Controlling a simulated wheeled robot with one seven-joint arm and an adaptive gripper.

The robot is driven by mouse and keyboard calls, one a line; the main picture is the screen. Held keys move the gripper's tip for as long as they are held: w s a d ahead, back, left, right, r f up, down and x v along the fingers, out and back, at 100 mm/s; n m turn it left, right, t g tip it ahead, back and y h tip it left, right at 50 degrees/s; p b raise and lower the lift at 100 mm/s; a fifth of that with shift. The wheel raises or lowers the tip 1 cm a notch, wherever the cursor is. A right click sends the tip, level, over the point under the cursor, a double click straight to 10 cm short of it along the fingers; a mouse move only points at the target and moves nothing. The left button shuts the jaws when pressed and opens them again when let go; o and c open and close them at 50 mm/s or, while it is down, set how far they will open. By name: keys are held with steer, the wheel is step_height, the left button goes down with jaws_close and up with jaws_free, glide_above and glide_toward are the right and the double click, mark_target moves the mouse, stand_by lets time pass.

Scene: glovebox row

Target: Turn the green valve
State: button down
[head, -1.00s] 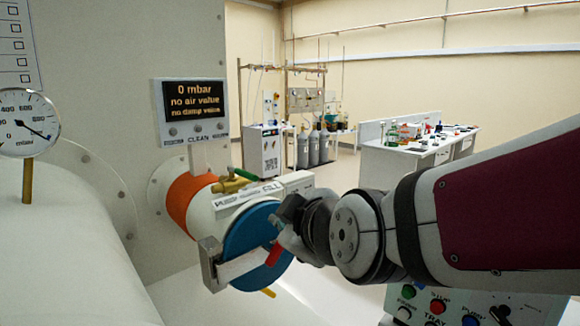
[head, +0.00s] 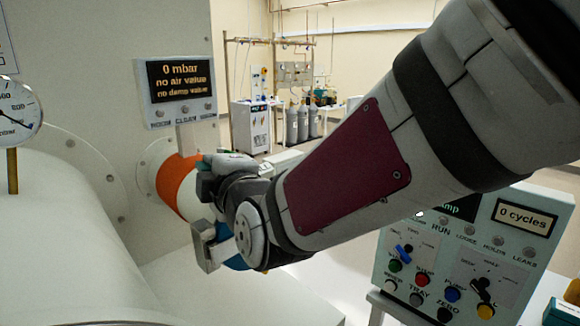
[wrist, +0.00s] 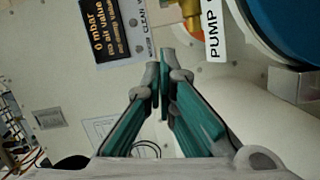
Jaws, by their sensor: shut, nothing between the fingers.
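The green valve's handle cannot be made out in the head view now; my arm and gripper cover that spot on the port. In the wrist view a brass-coloured fitting (wrist: 191,14) shows at the top, just beyond the fingertips and beside the PUMP label; no green handle shows clearly there. My gripper (wrist: 163,68) is shut and empty, its teal-lined fingers meeting at the tips. In the head view my gripper (head: 205,178) is in front of the white port with the orange band (head: 176,183). I cannot tell whether it touches the valve.
The display panel (head: 181,82) is above the port. The blue port door (wrist: 292,22) and its metal bracket (head: 210,247) are close to my gripper. The pump control box (head: 462,245) stands at right under my arm. A pressure gauge (head: 14,112) is at far left.

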steer(key=w, duration=0.4)
steer(key=shift+w+d+f, duration=0.1)
steer(key=shift+w+f, duration=0.1)
steer(key=shift+f, duration=0.1)
steer(key=shift+w+d+f+p, duration=0.15)
steer(key=shift+w+d+p, duration=0.15)
steer(key=shift+w+d, duration=0.15)
steer(key=shift+w, duration=0.1)
steer(key=shift+w+d+n+g+y+b, duration=0.1)
steer(key=shift+d+n+g+y+b, duration=0.15)
steer(key=shift+n+y+b, duration=0.3)
